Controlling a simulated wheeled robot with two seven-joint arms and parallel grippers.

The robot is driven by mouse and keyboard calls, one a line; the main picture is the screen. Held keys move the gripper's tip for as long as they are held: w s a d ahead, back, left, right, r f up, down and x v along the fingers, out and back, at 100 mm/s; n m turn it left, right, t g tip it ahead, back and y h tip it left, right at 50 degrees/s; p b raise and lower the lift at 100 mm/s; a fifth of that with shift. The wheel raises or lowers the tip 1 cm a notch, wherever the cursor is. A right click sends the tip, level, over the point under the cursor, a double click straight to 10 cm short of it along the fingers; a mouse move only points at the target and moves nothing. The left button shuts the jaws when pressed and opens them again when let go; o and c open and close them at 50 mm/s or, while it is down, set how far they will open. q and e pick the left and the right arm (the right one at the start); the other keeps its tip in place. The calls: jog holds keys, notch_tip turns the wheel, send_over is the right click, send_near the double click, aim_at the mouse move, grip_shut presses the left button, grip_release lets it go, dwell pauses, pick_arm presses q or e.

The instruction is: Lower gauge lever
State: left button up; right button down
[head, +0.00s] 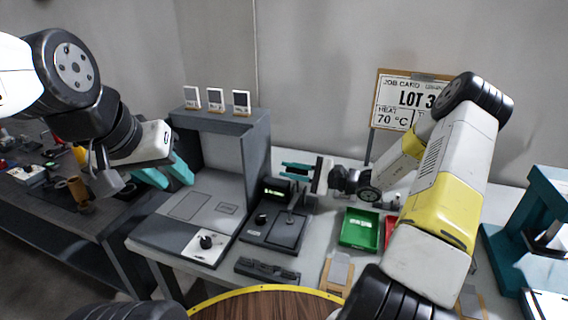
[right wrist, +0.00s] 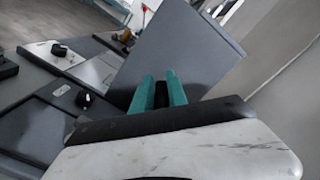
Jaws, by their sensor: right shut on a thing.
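The gauge (head: 284,233) is a dark grey unit on the table, with a small lit green display, a black knob and a thin upright post. My right gripper (head: 286,170) is just above and behind its display, fingers pointing left. In the right wrist view the teal fingers (right wrist: 161,88) are closed on a black piece, which looks like the gauge lever's grip (right wrist: 161,97). The rest of the lever is hard to make out. My left gripper (head: 168,174) hangs at the left with its teal fingers apart and empty.
A grey box-like booth (head: 243,150) with three small cards on top stands left of the gauge. A green bin (head: 360,229) is to its right, beside a red one. A job card sign (head: 402,101) stands behind. A dark block (head: 267,270) lies in front.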

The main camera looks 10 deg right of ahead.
jog(key=shift+d+f, duration=0.25)
jog(key=shift+f, duration=0.1)
jog(key=c, duration=1.4)
grip_release()
jog(key=shift+w, duration=0.1)
jog(key=shift+o, duration=0.2)
jog(key=shift+r, duration=0.1)
jog(key=v, duration=0.7)
jog(key=shift+d, duration=0.3)
jog(key=shift+s+d, duration=0.1)
jog(key=shift+s, duration=0.15)
